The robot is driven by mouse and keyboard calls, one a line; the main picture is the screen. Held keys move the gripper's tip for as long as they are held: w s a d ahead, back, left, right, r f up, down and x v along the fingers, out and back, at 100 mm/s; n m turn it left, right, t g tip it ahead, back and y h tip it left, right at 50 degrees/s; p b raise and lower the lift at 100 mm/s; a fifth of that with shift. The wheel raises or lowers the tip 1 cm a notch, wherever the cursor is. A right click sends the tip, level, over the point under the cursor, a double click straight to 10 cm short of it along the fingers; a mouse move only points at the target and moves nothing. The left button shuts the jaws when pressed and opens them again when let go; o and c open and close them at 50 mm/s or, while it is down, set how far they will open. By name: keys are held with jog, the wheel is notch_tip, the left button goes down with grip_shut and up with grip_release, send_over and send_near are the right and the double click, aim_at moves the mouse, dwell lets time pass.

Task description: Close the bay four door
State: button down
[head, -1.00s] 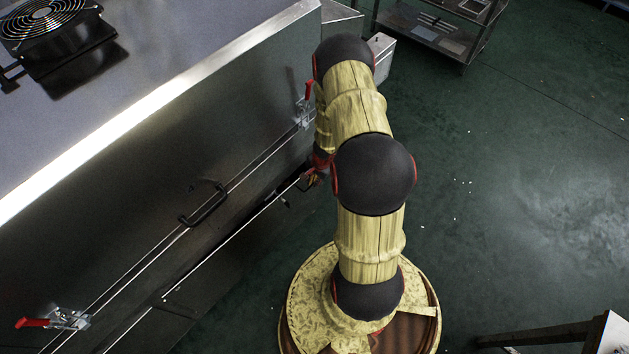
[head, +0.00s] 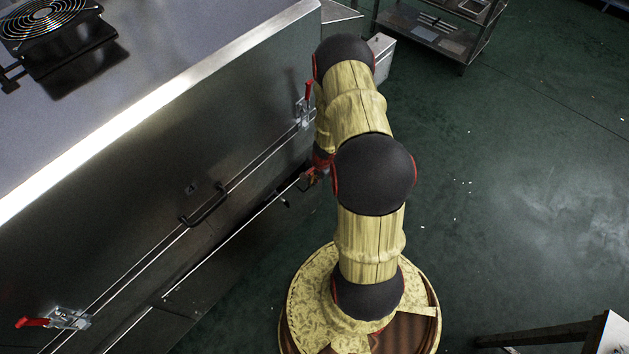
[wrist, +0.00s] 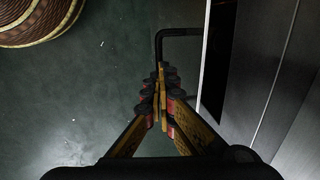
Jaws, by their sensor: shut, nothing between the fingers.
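In the head view a door (head: 236,238) stands partly open from the dryer's side, its thin bright top edge slanting, with a dark gap behind it. In the wrist view the door's pale edge (wrist: 206,48) runs beside the dark gap, and a black bar handle (wrist: 180,32) sticks out from its outer side. My gripper (wrist: 160,72) is shut and empty, its fingertips just short of the handle bar and left of the door. In the head view my gripper (head: 312,178) is by the door's far end, largely hidden by my arm. I cannot read any bay number.
The steel dryer (head: 150,170) fills the left, with a fan (head: 42,18) on top. Red-handled clamps show at its near end (head: 55,319) and far end (head: 305,108). Another black handle (head: 203,205) is on the side.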

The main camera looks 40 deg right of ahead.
jog(key=shift+n, duration=0.4)
jog(key=shift+w+a+p, duration=0.1)
jog(key=shift+w+p, duration=1.7)
jog(key=shift+w, duration=0.2)
jog(key=c, duration=2.1)
grip_release()
jog(key=shift+w+f, duration=0.2)
jog(key=shift+c, duration=0.2)
jog(key=shift+o, duration=0.8)
jog(key=shift+w, duration=0.1)
jog(key=shift+r, duration=0.2)
notch_tip(320, 180, up, 9)
jog(key=s+p, duration=0.1)
jog(key=p, duration=0.4)
jog(key=shift+s+f, duration=0.2)
jog(key=shift+s, duration=0.15)
notch_tip(320, 180, up, 12)
jog(key=s, duration=0.2)
jog(key=shift+d+f, duration=0.15)
jog(key=shift+d, duration=0.05)
jog(key=shift+s, duration=0.1)
